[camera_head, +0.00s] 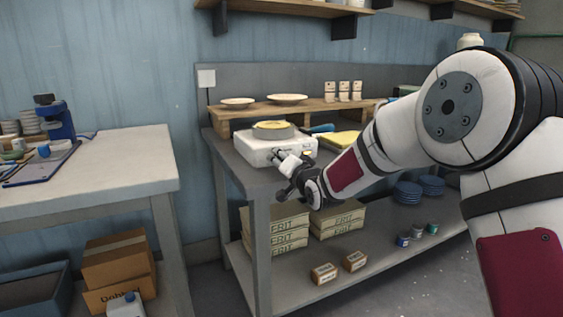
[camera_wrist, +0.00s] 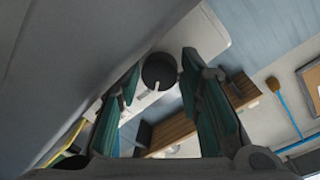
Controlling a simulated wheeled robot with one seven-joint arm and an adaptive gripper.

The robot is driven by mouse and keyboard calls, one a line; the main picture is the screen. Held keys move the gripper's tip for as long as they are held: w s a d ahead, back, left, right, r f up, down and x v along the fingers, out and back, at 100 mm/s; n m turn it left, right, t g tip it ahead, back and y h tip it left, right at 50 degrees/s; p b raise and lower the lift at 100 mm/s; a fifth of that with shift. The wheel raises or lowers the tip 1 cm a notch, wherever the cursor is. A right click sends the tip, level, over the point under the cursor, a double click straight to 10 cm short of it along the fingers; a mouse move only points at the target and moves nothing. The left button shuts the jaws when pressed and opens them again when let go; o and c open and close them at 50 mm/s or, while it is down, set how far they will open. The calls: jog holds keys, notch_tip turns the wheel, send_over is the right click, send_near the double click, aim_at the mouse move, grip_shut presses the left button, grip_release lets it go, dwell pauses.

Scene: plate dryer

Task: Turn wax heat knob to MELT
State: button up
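The white wax heater (camera_head: 252,149) stands at the left end of the grey workbench, with a round yellowish pan (camera_head: 271,129) on top. My gripper (camera_head: 279,159) is at its front face, over the knob area. In the wrist view, the dark round knob (camera_wrist: 159,68) sits on the white front panel (camera_wrist: 212,38), with a pale pointer mark at its lower edge. My open gripper (camera_wrist: 161,75) has one green-padded finger on each side of the knob. Whether the fingers touch it cannot be told. The MELT marking is not readable, and my gripper hides the knob in the head view.
Another table (camera_head: 121,163) stands left, across a gap.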

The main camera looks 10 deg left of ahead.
jog(key=shift+o, duration=0.5)
jog(key=shift+f, duration=0.1)
jog(key=shift+s+d, duration=0.1)
jog(key=shift+s, duration=0.05)
jog(key=v, duration=0.7)
jog(key=shift+s+d, duration=0.15)
jog(key=shift+s, duration=0.15)
jog(key=shift+d, duration=0.15)
